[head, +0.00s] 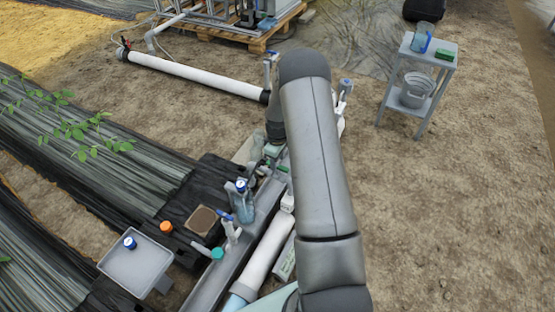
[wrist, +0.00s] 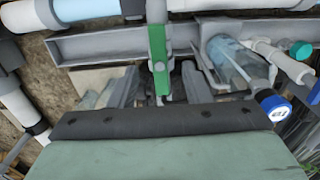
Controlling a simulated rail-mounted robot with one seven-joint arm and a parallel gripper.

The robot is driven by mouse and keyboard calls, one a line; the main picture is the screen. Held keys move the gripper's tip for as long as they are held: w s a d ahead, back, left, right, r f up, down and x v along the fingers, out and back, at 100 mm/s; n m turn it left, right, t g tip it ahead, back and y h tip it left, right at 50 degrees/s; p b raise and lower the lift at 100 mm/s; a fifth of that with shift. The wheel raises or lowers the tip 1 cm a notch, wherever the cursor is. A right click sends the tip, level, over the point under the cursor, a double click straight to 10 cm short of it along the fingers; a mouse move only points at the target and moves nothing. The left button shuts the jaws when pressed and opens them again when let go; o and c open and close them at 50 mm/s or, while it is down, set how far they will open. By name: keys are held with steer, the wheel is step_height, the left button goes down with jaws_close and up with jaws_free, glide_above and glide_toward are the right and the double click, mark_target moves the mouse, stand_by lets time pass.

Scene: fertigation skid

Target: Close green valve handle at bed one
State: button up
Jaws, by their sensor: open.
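The green valve handle (wrist: 158,48) is a flat lever on a grey pipe fitting, near the top middle of the wrist view. It runs down the picture toward my gripper (wrist: 160,84). My gripper is open, with one grey finger on each side of the handle's lower end. I cannot tell whether either finger touches it. In the head view my arm covers most of the valve and the gripper; only small green parts (head: 283,169) show beside it.
A grey channel (head: 225,272) and white pipe (head: 266,252) run below the arm. A white tray (head: 140,270) stands left. A grey side table (head: 447,60) stands back right.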

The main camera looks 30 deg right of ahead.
mark_target(278, 165)
steer(key=shift+f, duration=0.15)
steer(key=shift+f+b, duration=1.5)
steer(key=shift+f, duration=0.65)
jaws_close()
steer(key=m, duration=1)
steer(key=shift+m, duration=0.3)
steer(key=m, duration=0.4)
steer(key=shift+r+m, duration=0.1)
steer(key=shift+m, duration=0.2)
steer(key=m, duration=0.4)
